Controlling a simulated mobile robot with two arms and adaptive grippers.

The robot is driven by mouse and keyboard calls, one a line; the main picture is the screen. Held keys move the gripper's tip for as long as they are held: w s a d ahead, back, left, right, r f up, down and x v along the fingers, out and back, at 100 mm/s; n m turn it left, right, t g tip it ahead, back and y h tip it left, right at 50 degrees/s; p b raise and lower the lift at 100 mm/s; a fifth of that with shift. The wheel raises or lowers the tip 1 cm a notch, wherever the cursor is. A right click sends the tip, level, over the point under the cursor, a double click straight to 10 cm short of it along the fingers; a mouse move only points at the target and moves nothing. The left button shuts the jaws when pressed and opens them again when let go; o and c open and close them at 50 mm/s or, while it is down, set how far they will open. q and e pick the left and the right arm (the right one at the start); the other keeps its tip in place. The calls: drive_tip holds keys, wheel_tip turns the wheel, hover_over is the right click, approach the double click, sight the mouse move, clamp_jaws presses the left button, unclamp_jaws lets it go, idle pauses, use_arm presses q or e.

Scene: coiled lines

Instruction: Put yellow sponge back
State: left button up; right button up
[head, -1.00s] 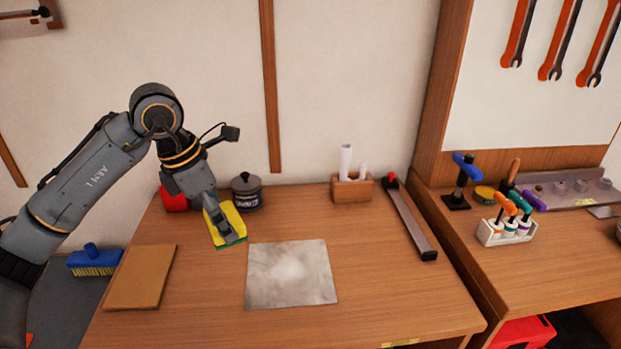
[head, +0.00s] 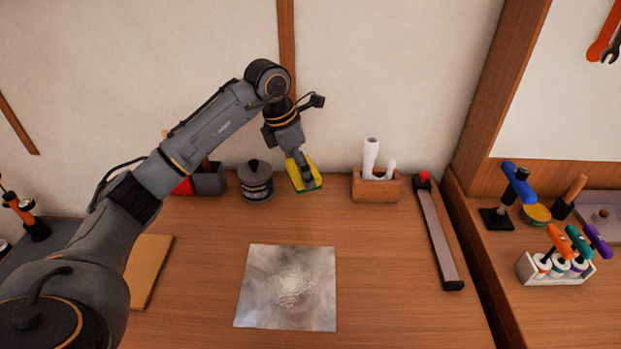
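The yellow sponge (head: 313,168), with a green underside, is in the head view near the back of the wooden table, right of the dark lidded pot. My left gripper (head: 305,180) is over the sponge, with its fingers against it, and appears shut on it. The sponge is tilted; whether it touches the table is hard to tell. My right gripper is not in view.
A dark pot (head: 256,181), a grey and red container (head: 208,178) and a wooden holder with white rolls (head: 376,186) line the back. A grey metal sheet (head: 289,287) lies in front. A long bar tool (head: 438,235) lies right. The table between is clear.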

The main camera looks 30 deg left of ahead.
use_arm(q)
hover_over(314, 193)
drive_tip(key=s, duration=0.1)
drive_tip(key=f, duration=0.4)
drive_tip(key=shift+a, duration=0.3)
wheel_tip(314, 193, down, 3)
drive_tip(key=shift+p, duration=0.75)
drive_tip(key=shift+f, duration=0.1)
drive_tip(key=o, duration=0.9)
drive_tip(key=shift+c, duration=0.2)
